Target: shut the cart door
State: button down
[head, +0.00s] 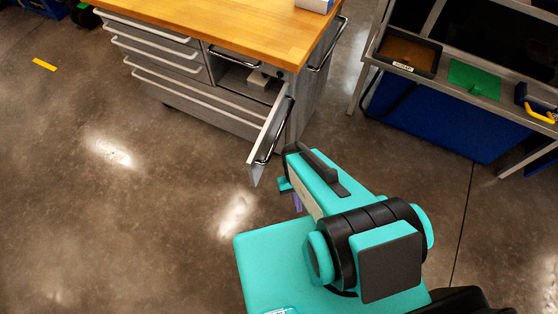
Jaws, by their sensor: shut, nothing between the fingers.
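The grey cart (180,75) with a wooden top stands at the upper middle in the head view. Its door (267,142) is open and swung out toward me, showing the cart's compartment (235,74) with a small pale object (259,78) inside. The door carries a bar handle along its face. My arm reaches up from the lower right, close to the right of the door's near end. Only a small part of my gripper (285,185) shows past the arm, near the door's lower end. The fingers are mostly hidden, and I cannot tell whether they touch the door.
A yellow floor strip (44,65) lies at the left. The floor left of the door is clear.

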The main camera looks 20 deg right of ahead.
aim_at(262, 152)
jog(key=z, duration=0.05)
jog(key=k, duration=2.1)
jog(key=u, duration=1.15)
jog(key=i, duration=1)
jog(key=u, duration=0.05)
